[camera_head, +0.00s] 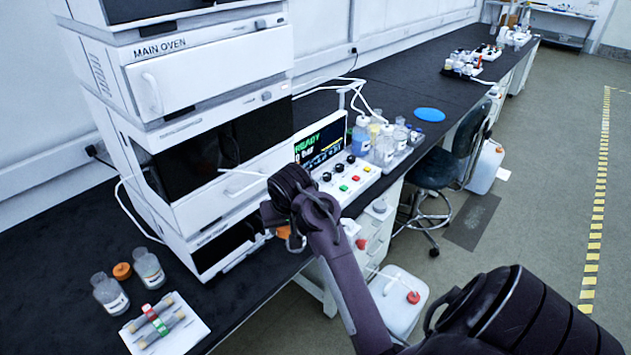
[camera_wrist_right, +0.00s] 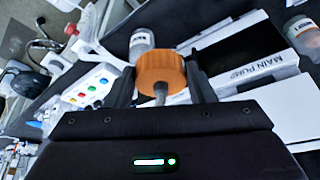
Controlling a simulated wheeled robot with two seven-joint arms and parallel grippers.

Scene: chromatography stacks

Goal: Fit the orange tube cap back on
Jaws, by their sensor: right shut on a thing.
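My right gripper (camera_head: 284,226) is shut on an orange cap (camera_wrist_right: 161,72), held between both fingers in the right wrist view (camera_wrist_right: 155,82). A short grey tube-like stem shows at the cap's middle. In the head view only a bit of orange (camera_head: 285,233) shows below the gripper, in front of the instrument stack. Two clear bottles with white labels, a left one (camera_head: 110,294) and a right one (camera_head: 149,269), stand on the bench at lower left. My left gripper is not in view.
The tall instrument stack (camera_head: 215,70) stands behind the gripper. A control panel (camera_head: 350,181) is to its right, with several bottles (camera_head: 383,143) beyond. Dark bench (camera_head: 60,255) is clear at left.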

